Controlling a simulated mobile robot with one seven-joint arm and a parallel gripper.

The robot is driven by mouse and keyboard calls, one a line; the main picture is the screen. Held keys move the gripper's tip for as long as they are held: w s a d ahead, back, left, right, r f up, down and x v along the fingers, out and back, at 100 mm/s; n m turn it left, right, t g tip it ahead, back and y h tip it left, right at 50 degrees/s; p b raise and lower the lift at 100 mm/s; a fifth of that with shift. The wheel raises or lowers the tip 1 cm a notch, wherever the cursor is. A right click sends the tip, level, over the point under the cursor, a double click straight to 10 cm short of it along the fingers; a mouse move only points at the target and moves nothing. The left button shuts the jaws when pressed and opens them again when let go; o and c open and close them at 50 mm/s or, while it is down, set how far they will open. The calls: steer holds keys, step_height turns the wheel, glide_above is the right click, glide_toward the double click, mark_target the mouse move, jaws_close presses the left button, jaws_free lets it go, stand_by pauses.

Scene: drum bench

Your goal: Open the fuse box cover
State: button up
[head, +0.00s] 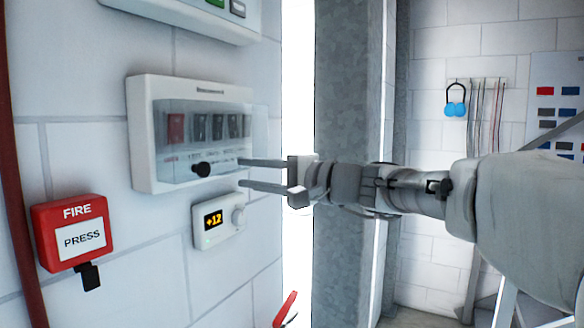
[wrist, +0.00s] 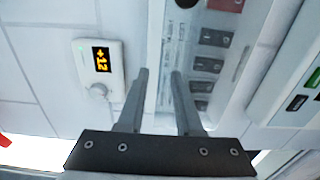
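The fuse box (head: 143,135) is a white housing on the left wall. Its clear cover (head: 215,119) is closed or nearly so over a row of dark switches and one red switch, with a black knob (head: 201,169) at its lower edge. My gripper (head: 240,173) has its two fingers apart, pointing at the box's lower right side, right of the knob. In the wrist view the open fingers (wrist: 160,75) point toward the cover's lower edge, with nothing held between them. The knob is partly cut off at the top of that view (wrist: 187,3). I cannot tell whether a finger touches the cover.
A thermostat (head: 219,222) reading +12 sits just below the fuse box. A red fire call point (head: 74,233) is at lower left. Another white panel (head: 200,14) is above. A grey column (head: 345,100) stands to the right, with cables and a blue padlock (head: 455,109) behind.

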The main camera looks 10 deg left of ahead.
steer(key=shift+x, duration=0.8)
jaws_close()
stand_by(0.9)
